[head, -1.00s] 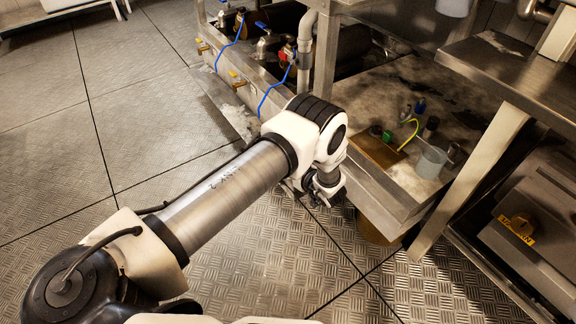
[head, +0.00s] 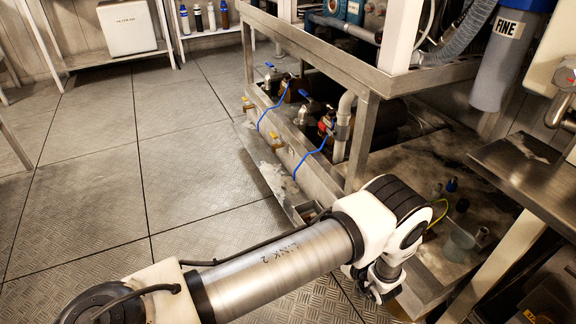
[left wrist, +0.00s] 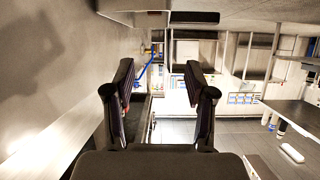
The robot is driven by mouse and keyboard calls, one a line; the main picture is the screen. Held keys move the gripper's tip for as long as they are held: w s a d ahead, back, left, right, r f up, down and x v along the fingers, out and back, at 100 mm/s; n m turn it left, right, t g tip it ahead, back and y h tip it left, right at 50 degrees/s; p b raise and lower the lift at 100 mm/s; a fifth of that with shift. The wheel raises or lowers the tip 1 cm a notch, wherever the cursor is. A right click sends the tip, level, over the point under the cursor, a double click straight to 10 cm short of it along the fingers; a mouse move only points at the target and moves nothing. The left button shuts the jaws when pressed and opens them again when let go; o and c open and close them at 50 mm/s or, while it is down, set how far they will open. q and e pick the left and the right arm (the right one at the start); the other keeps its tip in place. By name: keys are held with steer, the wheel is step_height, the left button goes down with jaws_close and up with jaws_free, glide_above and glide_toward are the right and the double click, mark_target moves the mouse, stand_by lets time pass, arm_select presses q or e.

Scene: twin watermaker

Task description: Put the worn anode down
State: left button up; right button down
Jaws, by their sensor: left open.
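My left gripper (head: 374,286) hangs beside the metal skid's front edge in the head view, partly hidden by its own wrist. In the left wrist view my left gripper (left wrist: 158,105) is open, its two dark fingers well apart, with nothing seen held between them. I cannot make out the worn anode in any view. My right gripper is not in view.
The skid frame's steel post (head: 362,138) rises behind my arm. Blue cords (head: 316,158) hang over the skid's side. A clear cup (head: 459,245) stands on the skid deck at right. A steel shelf (head: 520,168) juts out there. The floor (head: 190,190) at left is clear.

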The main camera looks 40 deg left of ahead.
arm_select(q)
steer(key=s+a+f+m+h, duration=0.3)
steer(key=s+f+m+h, duration=0.25)
steer(key=s+m, duration=0.35)
steer(key=s+d+r+m+g+h, duration=0.1)
steer(key=s+d+g+h, duration=0.1)
steer(key=s, duration=0.9)
steer(key=s+d+r+m+g+h, duration=0.1)
steer(key=s+d+m+g+h, duration=0.1)
steer(key=s, duration=0.9)
steer(key=d+g+h, duration=0.1)
steer(key=d+h, duration=0.1)
steer(key=h, duration=0.1)
steer(key=shift+s+d+r+m, duration=0.2)
steer(key=shift+d+r+m, duration=0.1)
steer(key=shift+d+r, duration=0.1)
